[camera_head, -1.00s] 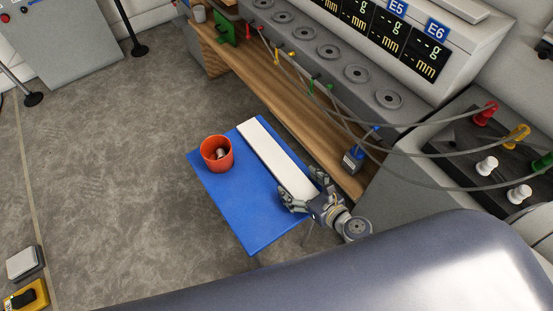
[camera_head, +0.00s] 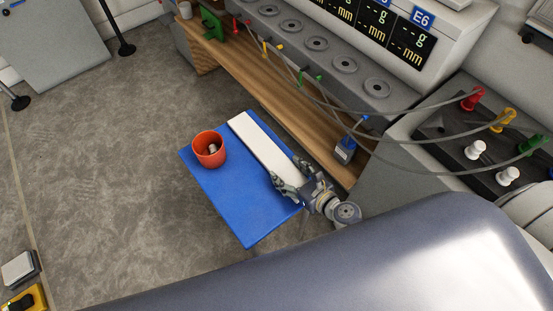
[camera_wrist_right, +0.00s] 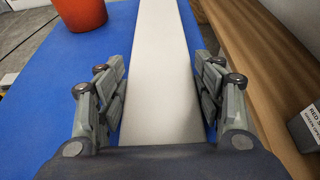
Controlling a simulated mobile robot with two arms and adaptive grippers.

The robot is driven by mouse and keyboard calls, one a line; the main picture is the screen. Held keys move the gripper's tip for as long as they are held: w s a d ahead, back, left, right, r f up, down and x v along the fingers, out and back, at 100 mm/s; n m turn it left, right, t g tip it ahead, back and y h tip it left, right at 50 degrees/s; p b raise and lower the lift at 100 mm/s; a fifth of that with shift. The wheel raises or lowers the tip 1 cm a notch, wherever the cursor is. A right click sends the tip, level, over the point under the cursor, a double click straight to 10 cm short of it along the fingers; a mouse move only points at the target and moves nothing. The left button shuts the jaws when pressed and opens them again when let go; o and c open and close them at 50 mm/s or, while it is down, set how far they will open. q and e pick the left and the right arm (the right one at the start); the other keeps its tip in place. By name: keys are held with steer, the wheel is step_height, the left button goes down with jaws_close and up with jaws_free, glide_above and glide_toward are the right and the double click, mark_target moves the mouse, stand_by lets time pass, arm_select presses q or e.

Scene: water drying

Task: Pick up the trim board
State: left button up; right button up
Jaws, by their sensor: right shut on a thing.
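The trim board (camera_head: 262,145) is a long white strip lying along the right side of the blue table (camera_head: 215,196). My right gripper (camera_head: 285,171) is at the board's near end, with one finger on each long side. In the right wrist view the board (camera_wrist_right: 164,60) runs straight away between the fingers of my right gripper (camera_wrist_right: 162,85), which are shut on it. The board's near end is hidden by the gripper. I cannot tell any gap between the board and the table. My left gripper is not in view.
An orange-red bucket (camera_head: 205,156) with small grey items inside stands on the blue table, left of the board. A wooden bench (camera_head: 280,112) runs close along the right, with a small blue-and-grey box (camera_head: 345,150) on it. Grey floor is clear to the left.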

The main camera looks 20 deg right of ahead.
steer(key=shift+s+f, duration=0.2)
steer(key=shift+f, duration=0.1)
